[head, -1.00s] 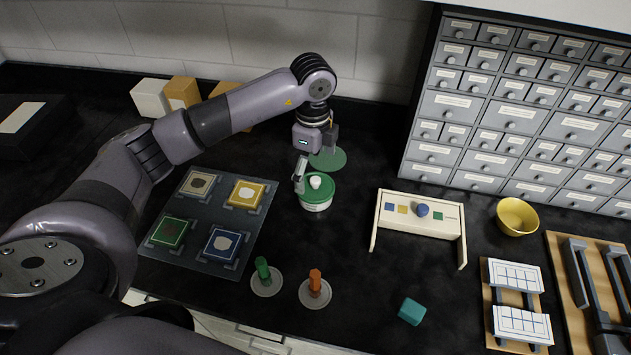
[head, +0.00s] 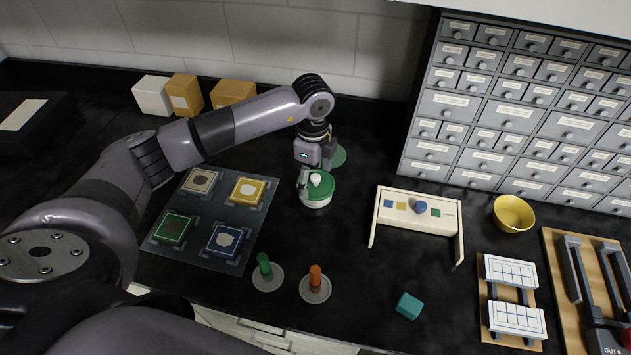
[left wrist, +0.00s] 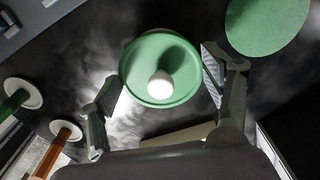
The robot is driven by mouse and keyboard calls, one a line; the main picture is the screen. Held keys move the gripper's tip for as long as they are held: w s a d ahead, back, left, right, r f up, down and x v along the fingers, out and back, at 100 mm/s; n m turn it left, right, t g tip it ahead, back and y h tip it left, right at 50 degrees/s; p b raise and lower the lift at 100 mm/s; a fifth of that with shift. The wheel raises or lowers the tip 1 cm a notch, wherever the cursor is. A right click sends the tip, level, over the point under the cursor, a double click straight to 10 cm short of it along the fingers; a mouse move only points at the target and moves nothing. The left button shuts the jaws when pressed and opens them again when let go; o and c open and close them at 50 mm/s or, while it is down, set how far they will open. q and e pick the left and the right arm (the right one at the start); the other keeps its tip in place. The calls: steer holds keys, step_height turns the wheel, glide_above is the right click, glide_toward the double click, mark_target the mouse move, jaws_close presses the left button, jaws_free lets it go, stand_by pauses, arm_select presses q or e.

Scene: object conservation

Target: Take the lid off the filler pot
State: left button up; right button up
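The filler pot (head: 314,201) is a white tub standing on the black counter. Its green lid (head: 320,188) with a white round knob (head: 316,179) sits on top. My left gripper (head: 316,173) is over the pot, pointing down. In the left wrist view the lid (left wrist: 140,75) and knob (left wrist: 160,84) lie between the two open fingers of my left gripper (left wrist: 162,84), with a small gap visible at the right finger. The pot's body is hidden under the lid there. My right gripper is not in view.
A flat green disc (head: 338,156) lies behind the pot. A dark tray (head: 205,208) with several coloured tiles lies left. Two pegs on round bases (head: 267,281) stand in front. A cream stand (head: 384,213) is to the right. A drawer cabinet (head: 508,105) stands behind.

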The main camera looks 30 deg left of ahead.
arm_select(q)
steer(key=shift+s, duration=0.3)
steer(key=c, duration=1.2)
steer(key=shift+c, duration=0.8)
